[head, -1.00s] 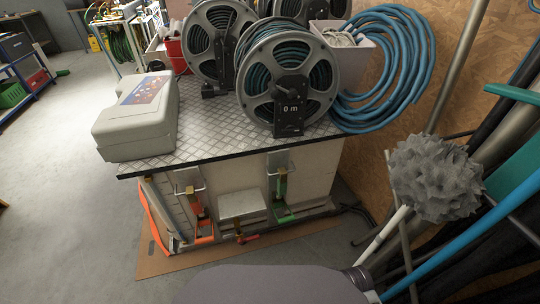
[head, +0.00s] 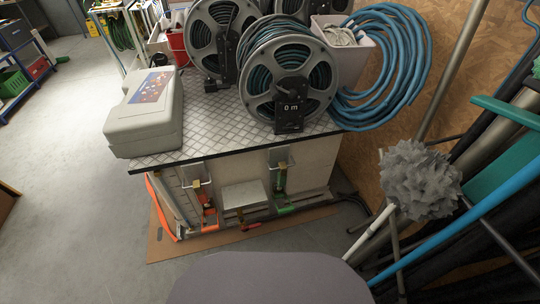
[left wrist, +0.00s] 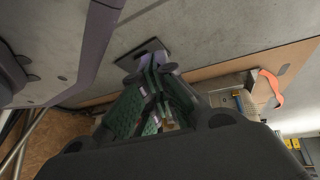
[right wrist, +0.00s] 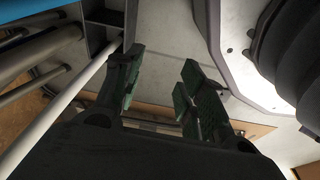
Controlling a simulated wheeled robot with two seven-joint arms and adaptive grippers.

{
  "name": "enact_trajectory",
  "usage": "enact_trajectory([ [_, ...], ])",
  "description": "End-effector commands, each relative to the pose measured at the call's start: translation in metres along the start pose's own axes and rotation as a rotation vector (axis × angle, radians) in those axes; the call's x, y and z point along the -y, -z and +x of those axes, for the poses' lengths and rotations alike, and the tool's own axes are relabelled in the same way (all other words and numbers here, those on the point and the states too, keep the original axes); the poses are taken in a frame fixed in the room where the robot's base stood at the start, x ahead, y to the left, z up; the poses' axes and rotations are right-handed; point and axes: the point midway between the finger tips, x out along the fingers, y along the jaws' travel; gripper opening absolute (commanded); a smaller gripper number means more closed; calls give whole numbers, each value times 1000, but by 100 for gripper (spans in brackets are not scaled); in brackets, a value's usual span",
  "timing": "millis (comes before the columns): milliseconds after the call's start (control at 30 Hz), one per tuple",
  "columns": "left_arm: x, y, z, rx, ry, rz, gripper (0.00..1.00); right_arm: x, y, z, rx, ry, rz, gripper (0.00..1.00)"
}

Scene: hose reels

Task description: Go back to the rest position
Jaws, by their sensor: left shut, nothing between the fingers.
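My left gripper (left wrist: 152,68) shows in the left wrist view with its green-padded fingers brought together and nothing held between them. My right gripper (right wrist: 162,62) shows in the right wrist view with its two fingers apart and nothing between them. Bare grey floor and parts of my own body lie behind the fingers in both wrist views. Neither gripper shows in the head view.
A metal-topped bench (head: 215,125) stands ahead with hose reels (head: 288,85), a grey case (head: 145,130) and a blue hose coil (head: 410,60). A grey spiky brush (head: 420,180) and poles lean at right. Open floor (head: 70,180) lies at left.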

Motion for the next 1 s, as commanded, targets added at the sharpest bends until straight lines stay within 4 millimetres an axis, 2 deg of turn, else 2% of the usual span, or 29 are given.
enact_trajectory([
  [500, 45, -52, -38, 169, 74, 166, 0, -28, -86, 29, 51, -36, -7, 40],
  [1000, 85, -100, -83, 334, 119, 314, 0, -53, -175, 26, 92, -64, -14, 40],
])
